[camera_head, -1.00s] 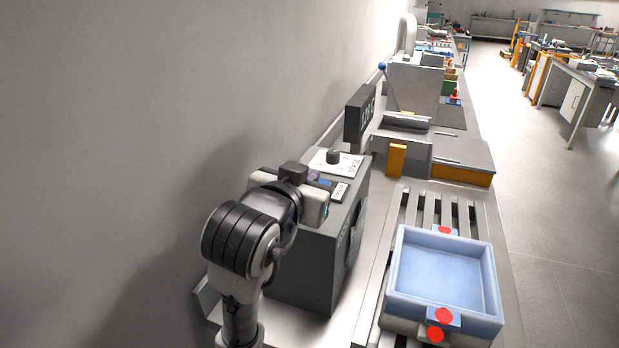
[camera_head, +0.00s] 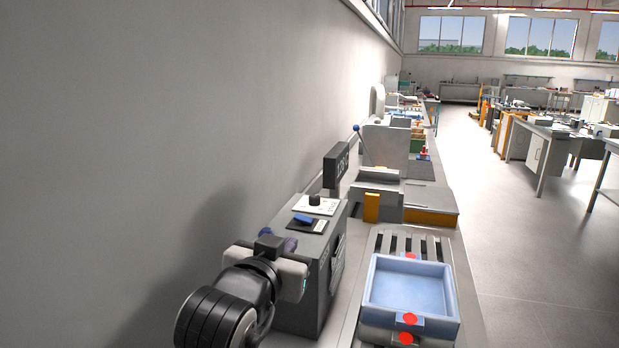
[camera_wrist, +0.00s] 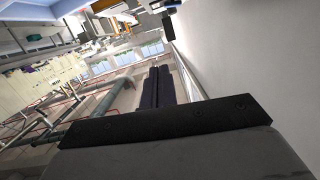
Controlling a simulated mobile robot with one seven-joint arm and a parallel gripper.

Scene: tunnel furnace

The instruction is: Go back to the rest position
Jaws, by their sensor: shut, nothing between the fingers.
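My gripper (camera_wrist: 158,70) shows in the wrist view as two dark fingers lying side by side, shut with nothing between them. In the head view my wrist and arm are at the lower left, beside the dark control box (camera_head: 305,283); the fingertips are hidden there. The box carries a black dial (camera_head: 314,200) on a white plate and a blue rocker switch (camera_head: 303,218). My wrist is apart from the switch, as far as I can tell.
A blue tray (camera_head: 367,290) with red round marks stands on a slatted conveyor (camera_head: 430,247) to the right. A dark display (camera_head: 336,165) rises behind the control box. The grey wall is close on the left. Open floor (camera_head: 530,250) lies to the right.

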